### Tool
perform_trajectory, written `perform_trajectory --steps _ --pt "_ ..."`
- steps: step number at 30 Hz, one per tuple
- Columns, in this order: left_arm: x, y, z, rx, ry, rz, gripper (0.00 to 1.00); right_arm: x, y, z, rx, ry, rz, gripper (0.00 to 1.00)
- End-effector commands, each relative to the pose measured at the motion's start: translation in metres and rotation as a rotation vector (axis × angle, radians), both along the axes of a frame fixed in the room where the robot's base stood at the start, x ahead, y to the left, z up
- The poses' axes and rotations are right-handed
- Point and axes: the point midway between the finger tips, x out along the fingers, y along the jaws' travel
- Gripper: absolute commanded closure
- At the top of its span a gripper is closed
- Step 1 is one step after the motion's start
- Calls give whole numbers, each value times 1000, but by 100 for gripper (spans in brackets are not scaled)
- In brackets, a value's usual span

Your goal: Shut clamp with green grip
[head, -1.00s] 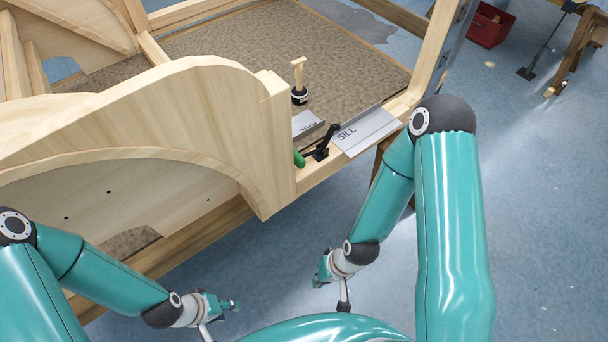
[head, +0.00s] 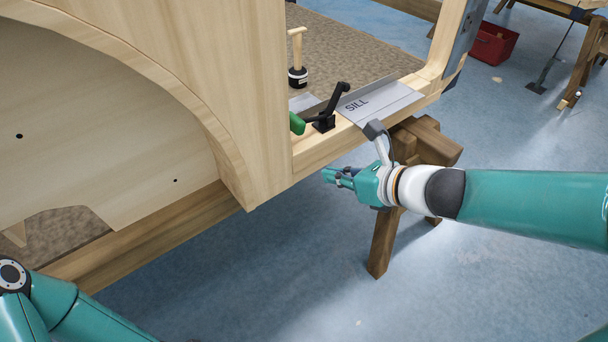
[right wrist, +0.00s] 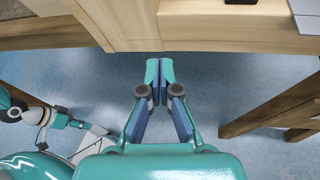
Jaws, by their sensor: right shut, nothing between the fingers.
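The clamp (head: 323,122) is black and stands on the wooden sill rail beside the arched panel. Its green grip (head: 297,123) sticks out to the left, close to the panel's edge, and a black arm rises to the upper right. My right gripper (head: 328,175) is shut and empty, below and in front of the rail, apart from the clamp. In the right wrist view its fingertips (right wrist: 160,68) are together just short of the wooden frame. My left gripper (right wrist: 78,123) shows small at the left of that view; its jaws are too small to read.
A metal plate marked SILL (head: 375,103) lies on the rail right of the clamp. A mallet (head: 297,60) stands behind it. The arched wooden panel (head: 245,90) blocks the left side. A wooden trestle (head: 385,235) stands under the rail. Floor in front is clear.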

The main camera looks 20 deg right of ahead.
Motion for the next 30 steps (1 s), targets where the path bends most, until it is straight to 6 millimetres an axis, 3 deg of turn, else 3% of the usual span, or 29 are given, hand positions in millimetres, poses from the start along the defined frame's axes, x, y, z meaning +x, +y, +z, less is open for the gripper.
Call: perform_trajectory --steps 1,4,8,24,30 --pt "0 0 -18 0 -1 0 60 2 -4 5 72 -34 -50 100" --pt "0 0 -26 0 -1 0 60 4 -8 25 177 -70 -110 100" --pt "0 0 -31 0 -1 0 60 9 -8 34 233 -87 -138 100" --pt "0 0 -64 0 -1 0 60 78 24 8 232 -85 -140 100" --pt "0 0 -67 0 -1 0 60 89 29 5 230 -86 -141 100"
